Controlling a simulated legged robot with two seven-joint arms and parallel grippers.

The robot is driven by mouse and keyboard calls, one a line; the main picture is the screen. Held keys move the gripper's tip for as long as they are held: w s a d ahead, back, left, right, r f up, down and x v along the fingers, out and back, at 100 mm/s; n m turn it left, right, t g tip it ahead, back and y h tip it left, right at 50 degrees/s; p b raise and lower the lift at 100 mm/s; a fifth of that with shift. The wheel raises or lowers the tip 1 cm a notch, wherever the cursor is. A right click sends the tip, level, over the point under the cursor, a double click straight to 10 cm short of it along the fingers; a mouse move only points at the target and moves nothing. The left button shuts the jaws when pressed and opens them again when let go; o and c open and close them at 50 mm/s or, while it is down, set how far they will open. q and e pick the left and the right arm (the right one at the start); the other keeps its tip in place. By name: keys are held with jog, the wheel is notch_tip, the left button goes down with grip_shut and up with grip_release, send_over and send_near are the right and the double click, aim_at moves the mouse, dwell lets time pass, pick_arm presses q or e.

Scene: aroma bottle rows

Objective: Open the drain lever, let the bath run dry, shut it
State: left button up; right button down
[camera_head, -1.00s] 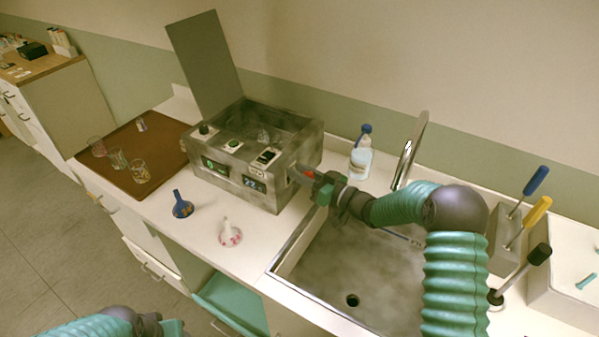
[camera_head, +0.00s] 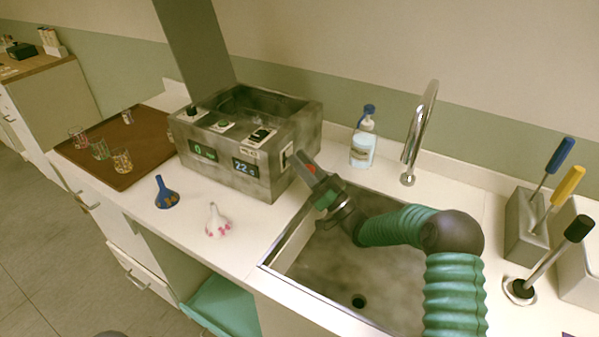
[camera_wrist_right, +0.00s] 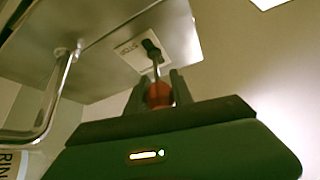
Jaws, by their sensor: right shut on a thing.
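The grey water bath (camera_head: 240,180) stands on the counter left of the sink, its lid (camera_head: 195,45) raised. Its front displays are lit. The water level inside is hard to make out. The drain lever is at the bath's right side, by a white plate (camera_head: 287,158). In the right wrist view the lever (camera_wrist_right: 152,52) has a dark pivot, a thin stem and a red grip (camera_wrist_right: 159,95). My right gripper (camera_head: 303,164) is shut on that red grip; its fingers also show in the right wrist view (camera_wrist_right: 157,88). My left gripper is out of view.
The sink (camera_head: 365,270) lies under my right arm, with a tap (camera_head: 418,135) and a blue-topped bottle (camera_head: 362,148) behind. A blue flask (camera_head: 165,193) and a white flask (camera_head: 217,221) stand in front of the bath. Glasses stand on a brown mat (camera_head: 140,150). A tool holder (camera_head: 525,225) is right.

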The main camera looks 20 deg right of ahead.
jog(key=shift+f+t+b, duration=0.3)
jog(key=shift+f+b, duration=0.1)
jog(key=shift+b, duration=0.05)
jog(key=c, duration=1.5)
grip_release()
jog(key=o, duration=0.4)
jog(key=shift+s+d+r, duration=0.1)
jog(key=shift+d+r, duration=0.05)
jog(key=shift+d, duration=0.05)
jog(key=v, duration=1.7)
